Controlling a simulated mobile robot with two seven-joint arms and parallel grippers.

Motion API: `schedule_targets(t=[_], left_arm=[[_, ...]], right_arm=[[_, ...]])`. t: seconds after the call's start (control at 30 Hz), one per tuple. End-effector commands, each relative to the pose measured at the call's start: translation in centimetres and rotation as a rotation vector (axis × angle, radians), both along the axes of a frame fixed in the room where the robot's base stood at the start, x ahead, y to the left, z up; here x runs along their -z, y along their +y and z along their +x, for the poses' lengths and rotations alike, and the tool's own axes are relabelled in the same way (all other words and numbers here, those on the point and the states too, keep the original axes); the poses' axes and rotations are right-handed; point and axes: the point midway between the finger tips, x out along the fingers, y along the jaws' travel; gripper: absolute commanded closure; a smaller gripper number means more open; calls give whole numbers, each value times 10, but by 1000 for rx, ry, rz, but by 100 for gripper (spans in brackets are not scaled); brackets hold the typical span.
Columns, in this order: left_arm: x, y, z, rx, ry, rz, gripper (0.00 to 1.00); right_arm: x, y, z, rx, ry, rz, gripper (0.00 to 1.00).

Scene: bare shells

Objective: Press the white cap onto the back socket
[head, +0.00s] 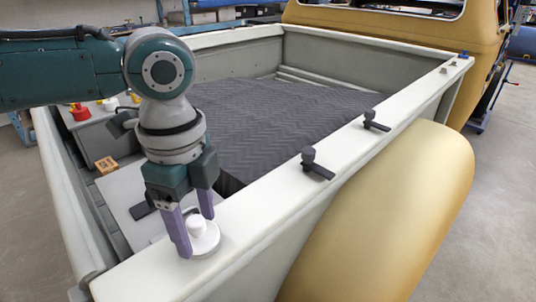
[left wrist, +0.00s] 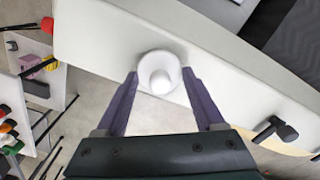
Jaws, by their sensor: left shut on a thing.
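The white cap (head: 204,241) is a round disc with a raised knob. It is at the near end of the pale side rail (head: 262,195) of the truck bed. My left gripper (head: 194,236) points down with its purple fingers on either side of the cap and is shut on it. In the left wrist view the cap (left wrist: 160,68) sits between the fingertips, over the pale rail. I cannot tell whether it touches the rail. No bare back socket can be made out; the cap and fingers hide the surface below. My right gripper is not in view.
Two dark clamp-like fittings (head: 317,164) (head: 375,122) stand farther along the rail. A small blue piece (head: 463,54) is at its far end. A red piece (head: 80,112) and a wooden block (head: 106,165) lie left. A dark ridged mat (head: 275,120) covers the bed.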

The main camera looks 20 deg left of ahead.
Motion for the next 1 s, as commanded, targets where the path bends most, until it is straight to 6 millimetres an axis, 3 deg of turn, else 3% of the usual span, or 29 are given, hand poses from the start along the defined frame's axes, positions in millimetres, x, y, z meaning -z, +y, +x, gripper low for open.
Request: schedule_targets(t=[0.3, 0.33, 0.57, 1.0], left_arm=[[0, 0, 0, 0, 0, 0, 82], [0, 0, 0, 0, 0, 0, 27], [0, 0, 0, 0, 0, 0, 1], [-2, 0, 0, 0, 0, 0, 0]], right_arm=[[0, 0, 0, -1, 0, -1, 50], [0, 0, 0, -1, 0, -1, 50], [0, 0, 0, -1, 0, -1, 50], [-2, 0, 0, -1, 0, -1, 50]])
